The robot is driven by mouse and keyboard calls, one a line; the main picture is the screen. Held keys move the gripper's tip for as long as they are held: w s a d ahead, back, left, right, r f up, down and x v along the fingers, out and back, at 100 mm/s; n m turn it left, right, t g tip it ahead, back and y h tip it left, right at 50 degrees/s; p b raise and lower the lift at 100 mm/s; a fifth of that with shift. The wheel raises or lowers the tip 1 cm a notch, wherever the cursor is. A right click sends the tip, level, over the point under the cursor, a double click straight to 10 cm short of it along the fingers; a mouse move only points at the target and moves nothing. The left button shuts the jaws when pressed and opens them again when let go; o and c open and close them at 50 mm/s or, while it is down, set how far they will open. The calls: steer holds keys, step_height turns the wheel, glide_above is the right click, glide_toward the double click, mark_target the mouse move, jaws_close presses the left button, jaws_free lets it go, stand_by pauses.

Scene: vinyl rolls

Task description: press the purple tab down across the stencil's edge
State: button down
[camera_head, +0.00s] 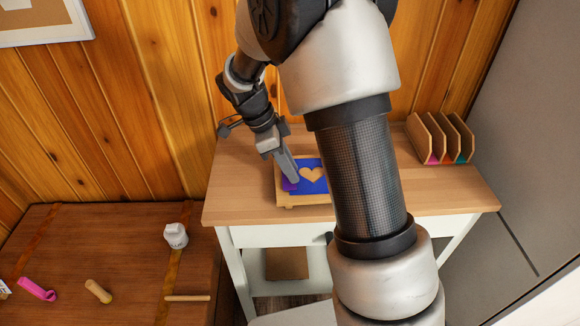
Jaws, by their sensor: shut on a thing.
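The blue stencil (318,187) with a heart-shaped opening (311,175) lies on a small wooden board (280,197) on the light wood table. The purple tab (289,184) is at the stencil's left edge, partly hidden by my gripper. My gripper (291,177) points down at the tab, its fingers together on it. I cannot tell how much of the tab lies flat. My arm hides the right part of the stencil and board.
A wooden rack (440,137) with coloured sheets stands at the table's back right. The light table (240,190) is clear left of the board.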

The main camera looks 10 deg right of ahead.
steer(key=shift+f, duration=0.2)
steer(key=c, duration=1)
jaws_free()
steer(key=shift+r, duration=0.1)
steer(key=shift+r+p, duration=1.75)
steer(key=shift+r, duration=1.7)
